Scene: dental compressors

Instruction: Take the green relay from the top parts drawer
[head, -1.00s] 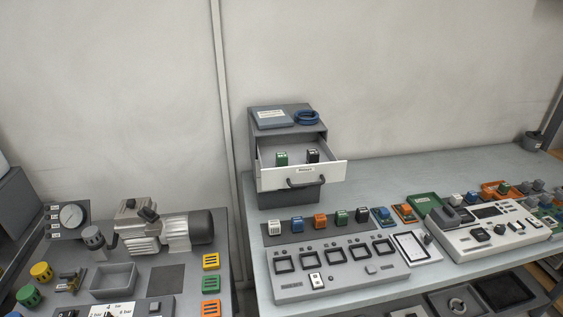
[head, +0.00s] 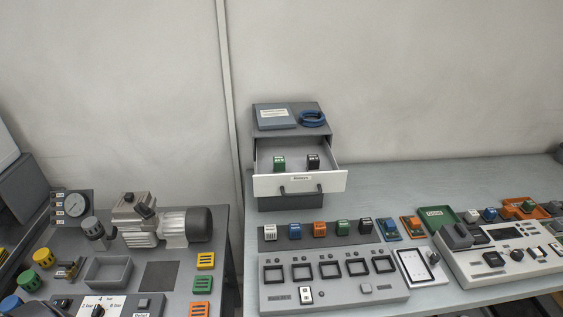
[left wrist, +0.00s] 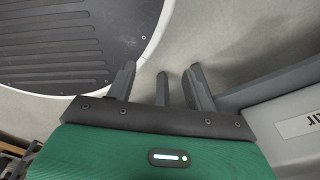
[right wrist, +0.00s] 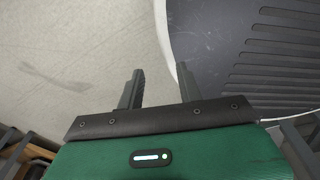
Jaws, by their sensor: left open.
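The top parts drawer (head: 300,184) is pulled open from a grey cabinet (head: 290,132) on the bench. Inside it stand a green relay (head: 279,162) on the left and a black relay (head: 313,161) on the right, apart from each other. Neither gripper shows in the head view. In the left wrist view my left gripper (left wrist: 160,85) is open and empty above the floor. In the right wrist view my right gripper (right wrist: 160,80) has its fingers apart, with nothing between them, also above the floor.
A blue ring (head: 312,118) and a flat box (head: 276,116) lie on the cabinet top. A compressor bench (head: 160,276) stands at left.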

